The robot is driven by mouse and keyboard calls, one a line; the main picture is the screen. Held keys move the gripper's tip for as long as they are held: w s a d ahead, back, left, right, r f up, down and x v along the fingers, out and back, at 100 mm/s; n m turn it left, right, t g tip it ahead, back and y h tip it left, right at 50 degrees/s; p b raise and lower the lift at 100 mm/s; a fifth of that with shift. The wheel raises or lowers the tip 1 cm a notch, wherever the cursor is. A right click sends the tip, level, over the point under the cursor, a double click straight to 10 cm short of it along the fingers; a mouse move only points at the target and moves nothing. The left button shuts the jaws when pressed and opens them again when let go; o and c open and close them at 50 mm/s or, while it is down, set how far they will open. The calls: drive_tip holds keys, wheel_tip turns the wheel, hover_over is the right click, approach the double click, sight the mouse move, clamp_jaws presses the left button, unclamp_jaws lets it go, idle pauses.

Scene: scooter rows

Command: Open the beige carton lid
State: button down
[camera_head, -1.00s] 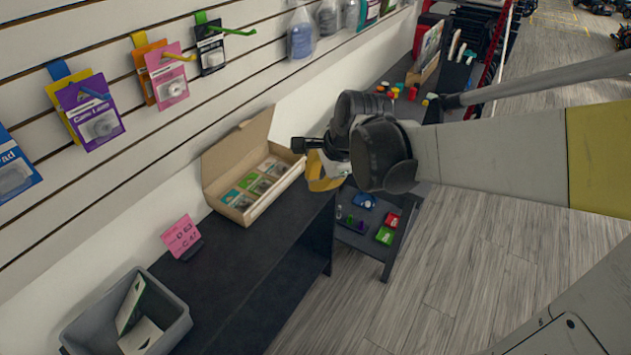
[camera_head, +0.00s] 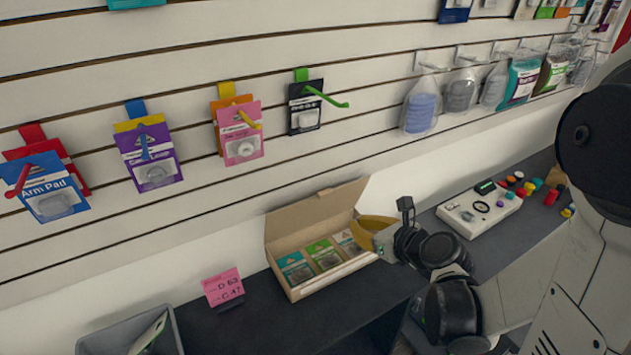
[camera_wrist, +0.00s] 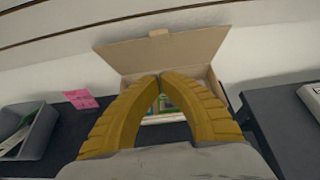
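The beige carton (camera_head: 335,277) stands on the dark shelf against the slatted wall, with several small packets inside. Its lid (camera_head: 318,218) is up and leans back toward the wall; the lid also shows upright in the wrist view (camera_wrist: 165,52). My gripper (camera_head: 362,226) is at the carton's right end, in front of the lid's right part. In the wrist view its yellow fingers (camera_wrist: 160,76) meet at the tips with nothing seen between them. They point at the carton and hide part of its inside. I cannot tell whether they touch the lid.
A pink price card (camera_head: 223,288) and a grey bin (camera_head: 130,338) stand left of the carton. Packets hang on hooks above, including a pink one (camera_head: 240,134). A white panel with knobs (camera_head: 480,212) lies to the right. A gap separates the dark tops in the wrist view.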

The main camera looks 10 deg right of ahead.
drive_tip(key=w+a+f+b, duration=0.1)
drive_tip(key=w+a+b, duration=0.1)
drive_tip(key=w, duration=0.4)
drive_tip(key=w+a+f+b, duration=0.1)
drive_tip(key=w+a+b, duration=0.1)
drive_tip(key=w, duration=0.3)
drive_tip(key=shift+w+a+f, duration=0.15)
drive_tip(key=shift+w+f, duration=0.15)
drive_tip(key=shift+w, duration=0.1)
